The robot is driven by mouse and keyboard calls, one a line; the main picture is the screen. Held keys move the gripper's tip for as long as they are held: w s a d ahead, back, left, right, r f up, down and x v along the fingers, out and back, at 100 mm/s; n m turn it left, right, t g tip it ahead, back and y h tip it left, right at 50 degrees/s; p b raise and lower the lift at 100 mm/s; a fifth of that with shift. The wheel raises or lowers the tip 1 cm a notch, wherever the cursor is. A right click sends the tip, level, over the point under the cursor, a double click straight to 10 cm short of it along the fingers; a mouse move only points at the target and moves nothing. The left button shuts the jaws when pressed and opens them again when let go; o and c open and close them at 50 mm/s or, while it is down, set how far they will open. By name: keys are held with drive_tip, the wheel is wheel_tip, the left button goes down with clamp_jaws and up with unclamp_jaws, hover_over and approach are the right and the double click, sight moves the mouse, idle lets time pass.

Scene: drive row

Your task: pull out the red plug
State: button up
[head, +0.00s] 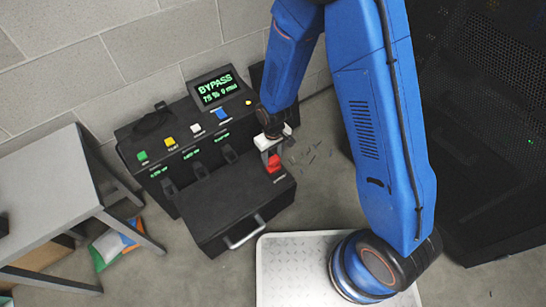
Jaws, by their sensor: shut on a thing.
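The red plug (274,163) is a small red block at the right end of the black console's front, above the lower black box. My gripper (272,151) reaches down over it from above, with pale fingers shut on it. The fingers hide part of the plug, and I cannot tell whether it is still seated. The black console (150,165) carries a row of coloured buttons and a lit screen (217,90) that reads BYPASS.
The lower black box (232,205) with a metal handle (244,233) juts out in front. A grey table (45,190) stands at left, a dark perforated cabinet (480,130) at right. Small dark bits lie on the floor right of the console. A brick wall is behind.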

sight(273, 159)
drive_tip(key=shift+r, duration=1.55)
drive_tip(key=o, duration=1.5)
drive_tip(key=shift+r, duration=8.7)
